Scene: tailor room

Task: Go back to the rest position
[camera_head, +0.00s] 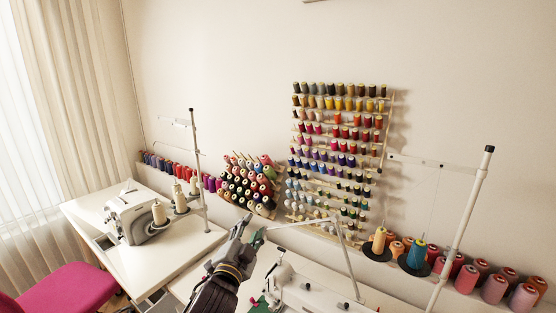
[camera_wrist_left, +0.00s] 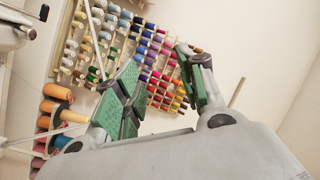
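My left gripper (camera_head: 250,231) is raised over the work tables in the lower middle of the head view, its arm coming in from the bottom. In the left wrist view its two fingers with green pads (camera_wrist_left: 158,75) stand apart with nothing between them. The wall rack of thread spools shows behind the fingers there. My right gripper is in neither view.
A left table (camera_head: 185,254) bears a sewing machine (camera_head: 134,218). A second sewing machine (camera_head: 305,290) and a thread stand pole (camera_head: 462,225) are close at the right. A spool rack (camera_head: 337,150) hangs on the wall. A pink chair (camera_head: 70,290) is at lower left.

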